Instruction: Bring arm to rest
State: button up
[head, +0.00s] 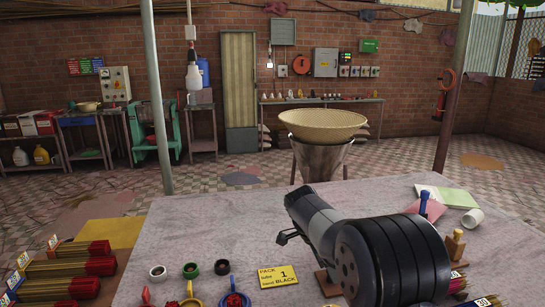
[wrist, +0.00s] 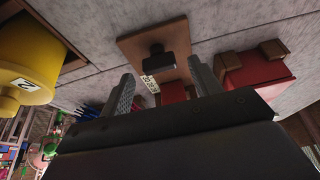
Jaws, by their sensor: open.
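My gripper (head: 287,236) is open, raised above the grey work table (head: 225,225), and points left in the head view. My own dark arm fills the table's right front. In the wrist view both ribbed fingers of my gripper (wrist: 162,82) stand apart. A brown wooden plate with a dark peg (wrist: 168,62) and a small printed label shows beyond them. I see nothing gripped between the fingers. My arm hides part of the table's right front.
A yellow card (head: 279,276) reading "PACK tube 1 item BLACK" lies at the front. Several small rings and bundled red sticks (head: 85,268) sit to its left. A white cup (head: 473,218) and a green booklet (head: 450,196) are at right. The table's middle left is clear.

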jog(key=shift+x, duration=0.85)
jog(key=shift+s+r+n+t, duration=0.15)
jog(key=shift+n+t, duration=0.25)
jog(key=shift+n, duration=0.6)
jog(key=n+t+y, duration=0.1)
jog(key=n, duration=0.2)
jog(key=n+p, duration=0.1)
jog(key=n, duration=0.2)
jog(key=shift+r+t+y, duration=0.1)
jog(key=shift+t+y, duration=0.3)
jog(key=n+y+p, duration=0.1)
jog(key=n, duration=0.1)
jog(key=n+t+p, duration=0.1)
jog(key=n, duration=0.2)
jog(key=shift+s+d+n+y, duration=0.1)
jog(key=shift+d+n+y, duration=0.05)
jog(key=shift+n+y, duration=0.2)
jog(key=shift+d+n+y, duration=0.15)
jog(key=shift+n+y, duration=0.8)
jog(key=shift+n, duration=1.3)
jog(key=shift+v, duration=1.1)
jog(key=shift+s, duration=0.1)
jog(key=shift+s, duration=0.1)
